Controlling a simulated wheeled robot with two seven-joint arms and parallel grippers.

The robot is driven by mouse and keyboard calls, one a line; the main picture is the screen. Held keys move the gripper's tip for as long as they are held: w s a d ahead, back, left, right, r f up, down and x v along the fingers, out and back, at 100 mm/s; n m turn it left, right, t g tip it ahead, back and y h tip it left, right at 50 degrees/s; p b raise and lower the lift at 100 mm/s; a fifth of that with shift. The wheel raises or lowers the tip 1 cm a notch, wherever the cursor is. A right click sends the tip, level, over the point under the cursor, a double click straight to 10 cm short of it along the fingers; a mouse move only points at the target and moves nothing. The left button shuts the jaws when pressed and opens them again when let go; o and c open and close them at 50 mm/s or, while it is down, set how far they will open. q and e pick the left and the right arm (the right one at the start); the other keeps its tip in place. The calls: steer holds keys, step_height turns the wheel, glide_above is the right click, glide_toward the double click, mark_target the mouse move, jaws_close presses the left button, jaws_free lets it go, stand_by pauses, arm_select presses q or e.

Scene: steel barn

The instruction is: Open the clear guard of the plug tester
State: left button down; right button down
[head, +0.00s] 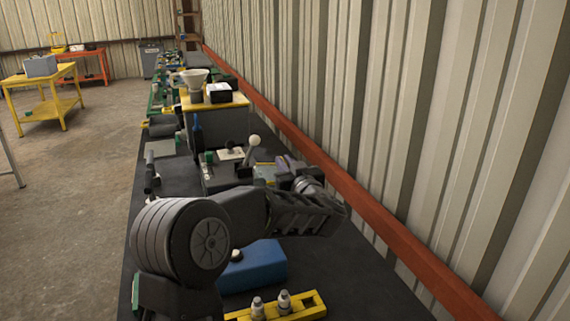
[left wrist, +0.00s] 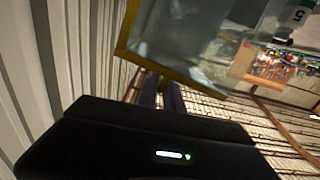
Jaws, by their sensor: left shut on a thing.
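The clear guard (left wrist: 190,40) is a see-through panel in a yellow frame, filling the upper middle of the left wrist view. It stands tilted in that picture. My left gripper (left wrist: 162,92) has its dark fingers at the lower edge of this frame and is shut on it. In the head view my left gripper (head: 287,166) is beyond my forearm, beside a small yellow-edged part (head: 265,172) of the plug tester on the bench. My arm hides much of the tester, and the guard's hinge cannot be made out. My right gripper is not in view.
The dark bench (head: 175,180) runs along the corrugated wall (head: 400,110) with its red rail. A white-knobbed lever (head: 254,141) stands just beyond my gripper. A blue box (head: 254,266) and a yellow rack (head: 277,308) lie nearer.

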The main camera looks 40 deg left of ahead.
mark_target(267, 174)
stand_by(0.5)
arm_select(q)
steer(key=s+a+n+b, duration=0.1)
steer(key=s, duration=0.1)
steer(key=s+a+r+n+b, duration=0.1)
steer(key=n+b, duration=0.1)
steer(key=shift+s+a, duration=0.2)
steer(key=shift+s, duration=0.15)
steer(key=shift+s+a, duration=0.15)
steer(key=shift+s, duration=0.05)
steer(key=shift+r+n, duration=0.1)
steer(key=shift+n, duration=0.2)
steer(key=c, duration=1.5)
jaws_free()
steer(key=shift+b+v, duration=0.55)
steer(key=shift+v, duration=3.35)
